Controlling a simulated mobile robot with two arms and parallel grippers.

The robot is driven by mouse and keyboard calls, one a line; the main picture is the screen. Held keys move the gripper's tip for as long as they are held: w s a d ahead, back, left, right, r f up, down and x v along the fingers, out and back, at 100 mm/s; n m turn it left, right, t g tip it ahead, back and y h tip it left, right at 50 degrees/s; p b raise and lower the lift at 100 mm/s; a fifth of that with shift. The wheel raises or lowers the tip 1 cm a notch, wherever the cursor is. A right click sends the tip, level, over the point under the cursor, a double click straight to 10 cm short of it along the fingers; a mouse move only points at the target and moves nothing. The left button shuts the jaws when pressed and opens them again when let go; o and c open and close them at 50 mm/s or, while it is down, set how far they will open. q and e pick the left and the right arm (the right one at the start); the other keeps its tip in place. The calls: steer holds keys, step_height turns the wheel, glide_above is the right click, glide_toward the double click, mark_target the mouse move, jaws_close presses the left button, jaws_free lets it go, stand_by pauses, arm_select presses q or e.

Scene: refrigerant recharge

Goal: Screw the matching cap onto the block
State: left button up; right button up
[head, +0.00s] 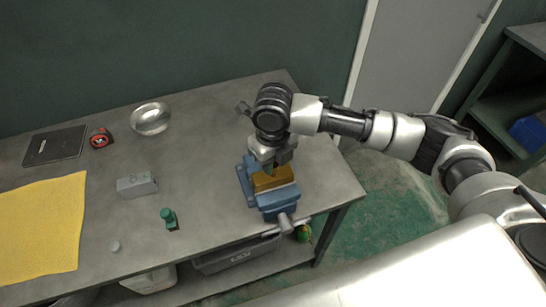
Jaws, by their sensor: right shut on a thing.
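A brass-coloured block (274,180) sits in the jaws of a blue vise (279,199) at the right end of the bench. My right gripper (269,166) points down at the top of the block and is shut on a small dark green piece, likely a cap. The fingers hide most of it, and I cannot tell whether it is threaded on. Another green cap-like part (169,218) stands on the bench left of the vise. A small pale grey cap (115,246) lies near the front edge. My left gripper is not in view.
A grey block (137,185), a metal bowl (151,118), a red and black tape measure (100,138), a dark notebook (55,146) and a yellow cloth (42,230) are on the bench. The vise handle (286,223) sticks out past the front edge.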

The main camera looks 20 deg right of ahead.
stand_by(0.7)
steer(key=shift+p, duration=0.45)
steer(key=shift+p, duration=0.35)
steer(key=shift+p, duration=0.4)
stand_by(0.6)
steer(key=shift+f+b, duration=0.4)
steer(key=shift+f, duration=0.55)
stand_by(0.6)
